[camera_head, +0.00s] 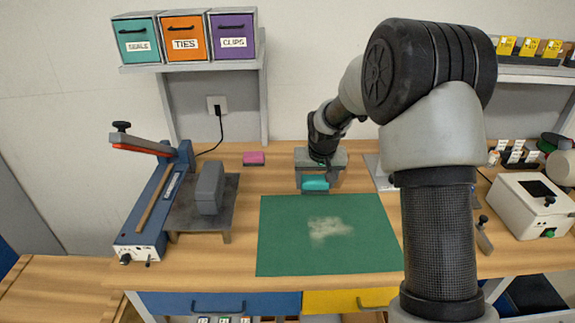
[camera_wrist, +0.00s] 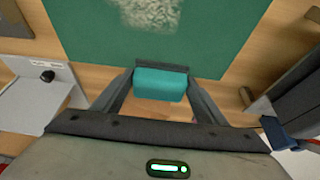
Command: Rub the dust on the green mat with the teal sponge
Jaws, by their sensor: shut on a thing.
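The teal sponge (camera_head: 315,183) is held between the fingers of my gripper (camera_head: 318,178), at the back edge of the green mat. In the wrist view the sponge (camera_wrist: 160,82) sits between both fingertips of my gripper (camera_wrist: 160,84). I cannot tell whether the sponge touches the mat or table. The green mat (camera_head: 285,245) lies flat on the wooden table. A pale patch of dust (camera_head: 328,230) lies near the middle of the mat, and it also shows in the wrist view (camera_wrist: 150,12). The sponge is apart from the dust.
A pink block (camera_head: 253,158) lies on the table behind the mat. A long blue sealer (camera_head: 158,205) and a grey stand (camera_head: 205,200) are left of the mat. A white box device (camera_head: 530,205) stands at the right. The mat's surface around the dust is clear.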

